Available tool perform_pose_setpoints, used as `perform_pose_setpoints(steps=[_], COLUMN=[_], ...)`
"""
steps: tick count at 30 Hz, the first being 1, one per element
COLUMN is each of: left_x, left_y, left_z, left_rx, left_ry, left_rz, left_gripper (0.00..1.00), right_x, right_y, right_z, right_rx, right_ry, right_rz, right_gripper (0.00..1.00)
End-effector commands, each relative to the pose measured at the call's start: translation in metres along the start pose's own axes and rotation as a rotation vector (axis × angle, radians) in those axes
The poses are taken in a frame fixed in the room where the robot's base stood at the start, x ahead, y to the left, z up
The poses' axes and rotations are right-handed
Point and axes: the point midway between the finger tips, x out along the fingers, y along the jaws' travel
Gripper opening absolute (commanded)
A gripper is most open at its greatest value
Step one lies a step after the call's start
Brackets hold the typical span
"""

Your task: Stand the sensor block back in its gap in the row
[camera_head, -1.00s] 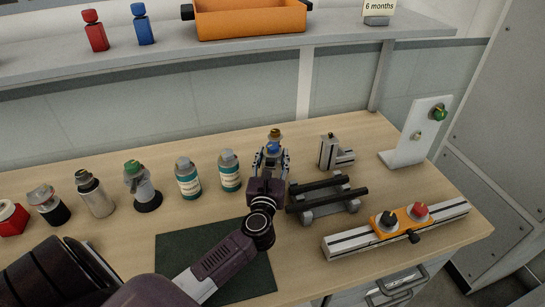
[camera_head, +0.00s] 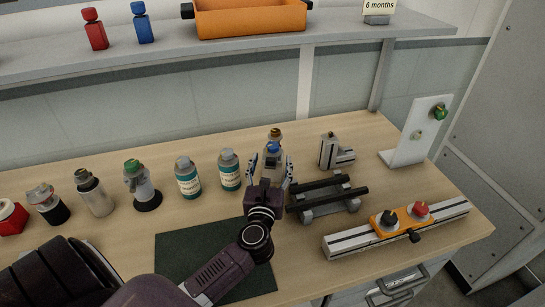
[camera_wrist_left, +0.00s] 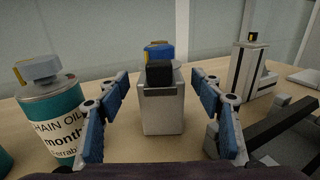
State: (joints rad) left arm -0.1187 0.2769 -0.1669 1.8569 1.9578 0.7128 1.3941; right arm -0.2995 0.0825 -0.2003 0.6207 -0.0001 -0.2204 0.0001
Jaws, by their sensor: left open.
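The sensor block (camera_head: 272,160), a pale grey upright block with a black part at its top, stands on the bench just right of the teal-labelled bottles. It also shows in the left wrist view (camera_wrist_left: 162,112), upright and centred. My left gripper (camera_head: 270,172) is open, its blue-padded fingers (camera_wrist_left: 161,105) on either side of the block with a visible space on each side. A blue part with a gold-brown top (camera_head: 274,134) shows behind and above the block; its lower part is hidden. My right gripper is not in view.
Two teal-labelled bottles (camera_head: 229,170) stand close left, with several other items further left. A black-railed rack (camera_head: 326,196) and a grey bracket (camera_head: 328,151) stand close right. An orange switch panel (camera_head: 403,218) lies front right. A dark mat (camera_head: 180,250) lies in front.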

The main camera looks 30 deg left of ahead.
Motion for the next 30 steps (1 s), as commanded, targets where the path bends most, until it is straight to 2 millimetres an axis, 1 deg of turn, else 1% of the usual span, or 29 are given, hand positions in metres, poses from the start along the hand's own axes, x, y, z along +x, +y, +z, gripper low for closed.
perform_pose_setpoints(steps=[1,6,9,12,18,30], left_x=[-0.014,-0.050,-0.067,-0.079,-0.087,-0.087], left_y=[-0.001,0.000,0.000,0.000,0.000,0.000], left_z=[-0.004,-0.004,-0.003,-0.002,0.000,0.000], left_rx=[-0.003,-0.002,-0.002,0.000,0.000,0.000], left_ry=[0.003,0.004,0.002,0.001,0.000,0.000], left_rz=[-0.002,-0.001,0.000,0.000,0.000,0.000], left_gripper=[0.60,0.60,0.60,0.60,0.60,0.60], right_x=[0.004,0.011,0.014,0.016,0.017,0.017], right_y=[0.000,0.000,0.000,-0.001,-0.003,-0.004], right_z=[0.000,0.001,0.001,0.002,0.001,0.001], right_rx=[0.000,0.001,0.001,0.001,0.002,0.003], right_ry=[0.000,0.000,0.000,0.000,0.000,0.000], right_rz=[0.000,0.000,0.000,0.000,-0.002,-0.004], right_gripper=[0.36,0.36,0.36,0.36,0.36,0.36])
